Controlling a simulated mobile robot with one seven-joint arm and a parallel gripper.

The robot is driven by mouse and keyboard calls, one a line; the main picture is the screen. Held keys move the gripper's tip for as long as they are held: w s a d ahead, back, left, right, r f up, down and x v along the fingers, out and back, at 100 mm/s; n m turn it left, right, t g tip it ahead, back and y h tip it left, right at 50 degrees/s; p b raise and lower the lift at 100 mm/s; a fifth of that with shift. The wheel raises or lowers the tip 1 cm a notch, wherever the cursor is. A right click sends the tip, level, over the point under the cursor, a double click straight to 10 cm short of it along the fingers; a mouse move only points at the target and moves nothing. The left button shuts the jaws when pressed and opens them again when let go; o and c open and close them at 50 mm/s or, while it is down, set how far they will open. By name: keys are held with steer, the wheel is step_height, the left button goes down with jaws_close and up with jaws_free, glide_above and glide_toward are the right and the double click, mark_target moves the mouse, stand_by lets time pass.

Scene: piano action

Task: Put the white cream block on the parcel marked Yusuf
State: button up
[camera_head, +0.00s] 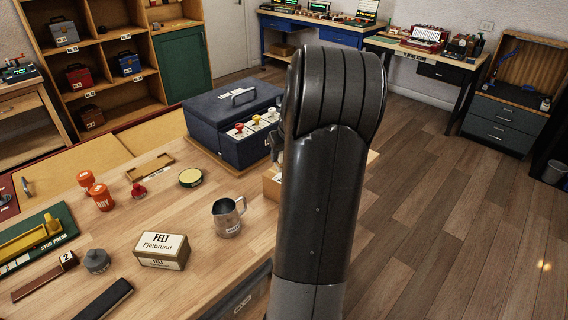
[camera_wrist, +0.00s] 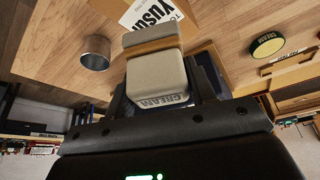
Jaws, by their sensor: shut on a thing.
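In the wrist view, the white cream block (camera_wrist: 153,70), pale with a tan band and lettered CREAM, is held between the fingers of my gripper (camera_wrist: 163,86). The parcel marked Yusuf (camera_wrist: 188,22) is a cardboard box with a white label, at the top of that view beyond the block. The block covers part of the parcel and its label. I cannot tell whether block and parcel touch. In the head view my arm hides the gripper and block; a tan box edge (camera_head: 271,185) shows beside the arm, likely the parcel.
A metal jug (camera_head: 228,217), a box marked Felt Fjelbrund (camera_head: 162,251) and a round yellow-topped tin (camera_head: 190,178) stand on the wooden bench. A dark blue case (camera_head: 228,115) stands behind. Orange containers (camera_head: 101,197) are at the left. Bench between tin and jug is clear.

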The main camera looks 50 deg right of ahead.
steer(key=shift+f, duration=1.95)
steer(key=shift+f, duration=0.15)
steer(key=o, duration=1)
steer(key=v, duration=1.2)
